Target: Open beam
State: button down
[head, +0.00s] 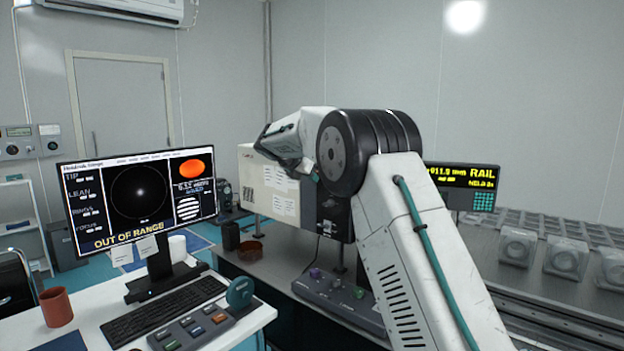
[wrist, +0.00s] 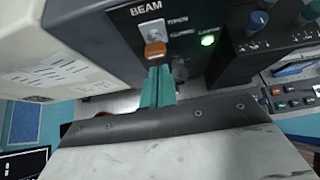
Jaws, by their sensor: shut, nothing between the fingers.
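In the wrist view a dark panel marked BEAM (wrist: 120,40) carries a small switch with an orange-brown knob (wrist: 155,48) below a pale plate. Labels that seem to read OPEN and CLOSED are printed to its right, and the knob sits low, nearer the CLOSED label. A green light (wrist: 208,40) is lit to the right. My gripper (wrist: 158,73) has teal fingers shut together and empty, their tips just below the knob; whether they touch it I cannot tell. In the head view the switch and fingers are hidden by my arm.
A pale instrument box (head: 258,188) stands on the bench behind my arm. A control box with knobs (head: 330,287) sits below it. A monitor (head: 138,195) reads OUT OF RANGE on the left desk, near a mug (head: 56,307). A RAIL display (head: 468,187) stands right.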

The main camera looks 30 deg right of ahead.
jog(key=shift+r, duration=0.65)
jog(key=d+r+v, duration=0.1)
jog(key=r+v, duration=0.1)
jog(key=v, duration=0.7)
jog(key=shift+w, duration=0.15)
jog(key=shift+a+r, duration=0.1)
jog(key=shift+a, duration=0.05)
